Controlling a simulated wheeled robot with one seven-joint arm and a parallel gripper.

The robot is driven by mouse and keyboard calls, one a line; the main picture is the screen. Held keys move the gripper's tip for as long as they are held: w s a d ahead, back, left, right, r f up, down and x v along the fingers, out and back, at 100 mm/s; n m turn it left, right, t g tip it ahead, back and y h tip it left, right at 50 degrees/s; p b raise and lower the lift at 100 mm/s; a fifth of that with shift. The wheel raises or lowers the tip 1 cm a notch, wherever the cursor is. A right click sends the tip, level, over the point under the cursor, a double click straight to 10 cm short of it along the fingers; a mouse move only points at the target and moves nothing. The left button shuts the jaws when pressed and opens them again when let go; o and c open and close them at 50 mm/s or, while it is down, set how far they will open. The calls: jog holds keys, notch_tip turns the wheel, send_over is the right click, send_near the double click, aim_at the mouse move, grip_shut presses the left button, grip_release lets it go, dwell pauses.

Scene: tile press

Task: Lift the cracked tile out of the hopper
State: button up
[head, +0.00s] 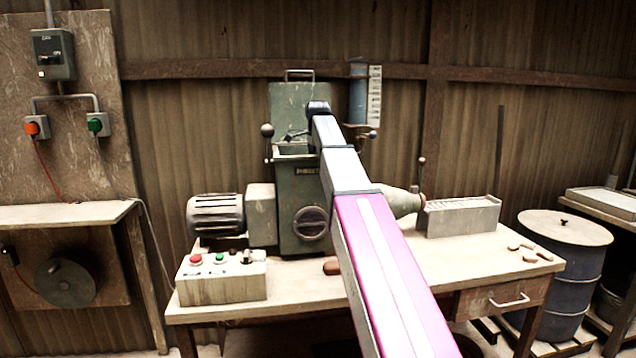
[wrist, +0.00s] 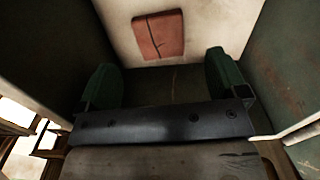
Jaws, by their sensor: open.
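The cracked tile (wrist: 158,36) is a reddish square with a dark crack line, lying on a pale surface inside the hopper in the wrist view. The hopper (head: 295,149) is the green open-topped box on the press in the head view. My gripper (wrist: 161,65) is open, its two green-padded fingers spread wide and nothing between them. The tile lies beyond the fingertips, apart from them. In the head view my arm reaches over the hopper, and the tile and fingers cannot be made out there.
Dark green hopper walls (wrist: 287,60) rise close on both sides of the fingers. An upright green panel with a handle (head: 300,88) stands behind the hopper. A motor (head: 215,215), a control box (head: 222,278) and a slotted rack (head: 460,216) share the bench (head: 500,258).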

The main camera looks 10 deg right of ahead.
jog(key=shift+f, duration=2.9)
jog(key=c, duration=1)
